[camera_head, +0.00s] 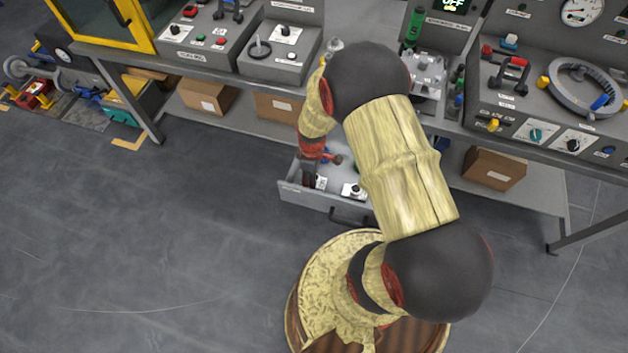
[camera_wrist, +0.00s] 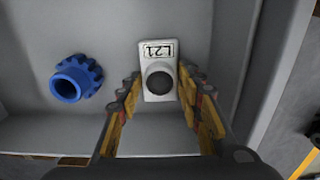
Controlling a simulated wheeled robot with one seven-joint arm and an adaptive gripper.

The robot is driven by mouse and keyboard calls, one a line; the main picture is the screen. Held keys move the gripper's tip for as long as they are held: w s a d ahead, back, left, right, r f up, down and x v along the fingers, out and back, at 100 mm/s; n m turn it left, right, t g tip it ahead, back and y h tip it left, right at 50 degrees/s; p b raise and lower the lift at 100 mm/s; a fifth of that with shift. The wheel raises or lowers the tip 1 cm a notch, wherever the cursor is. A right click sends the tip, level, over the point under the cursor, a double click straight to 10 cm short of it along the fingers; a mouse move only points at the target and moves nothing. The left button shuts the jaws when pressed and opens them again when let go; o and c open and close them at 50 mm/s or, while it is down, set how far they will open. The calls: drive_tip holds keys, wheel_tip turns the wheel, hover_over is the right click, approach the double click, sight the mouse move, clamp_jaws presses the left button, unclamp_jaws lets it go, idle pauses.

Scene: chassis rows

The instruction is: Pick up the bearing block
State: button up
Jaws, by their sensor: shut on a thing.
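The bearing block is a white block (camera_wrist: 159,48) with a dark round bore and a label that reads L21 upside down. In the wrist view it stands between the two fingers of my gripper (camera_wrist: 161,84), which are shut on its sides. Its underside is hidden, so I cannot tell whether it touches the drawer floor. In the head view my gripper (camera_head: 311,176) reaches down into the open grey drawer (camera_head: 300,196) under the bench, and the fingers are small and partly hidden there.
A blue gear (camera_wrist: 76,78) lies left of the block in the wrist view, apart from it. The drawer walls stand close around. The grey bench (camera_head: 230,72) overhangs the drawer's back. Cardboard boxes (camera_head: 494,169) sit on the lower shelf.

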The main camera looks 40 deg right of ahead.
clamp_jaws()
